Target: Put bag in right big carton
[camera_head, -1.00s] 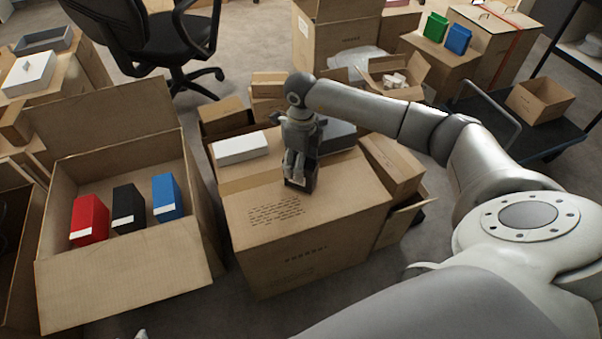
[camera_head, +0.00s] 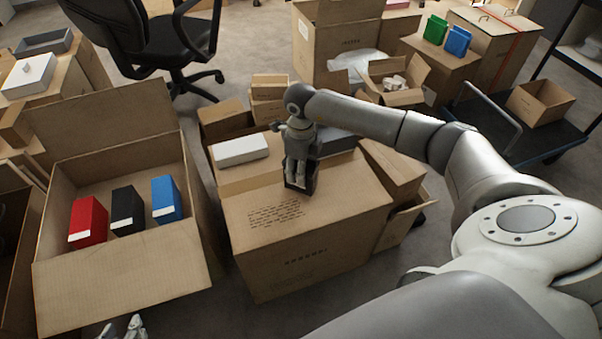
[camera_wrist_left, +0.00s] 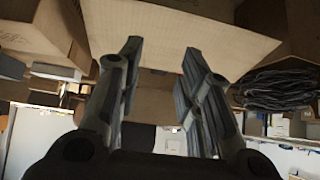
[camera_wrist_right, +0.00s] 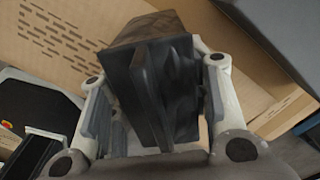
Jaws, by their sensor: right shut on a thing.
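My right gripper (camera_head: 300,178) is shut on a dark bag (camera_wrist_right: 160,85), which sits between its fingers in the right wrist view. In the head view the bag (camera_head: 301,187) is small and partly hidden by the fingers, over the top of a big closed carton (camera_head: 310,262). I cannot tell if it touches the carton. A big open carton (camera_head: 120,290) stands left of it, holding a red box (camera_head: 88,222), a black box (camera_head: 127,211) and a blue box (camera_head: 166,200). My left gripper (camera_head: 125,328) shows at the bottom edge; its fingers (camera_wrist_left: 155,75) are apart and empty.
An office chair (camera_head: 150,40) stands behind. A trolley (camera_head: 545,140) is at the right. Grey floor shows between the two big cartons.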

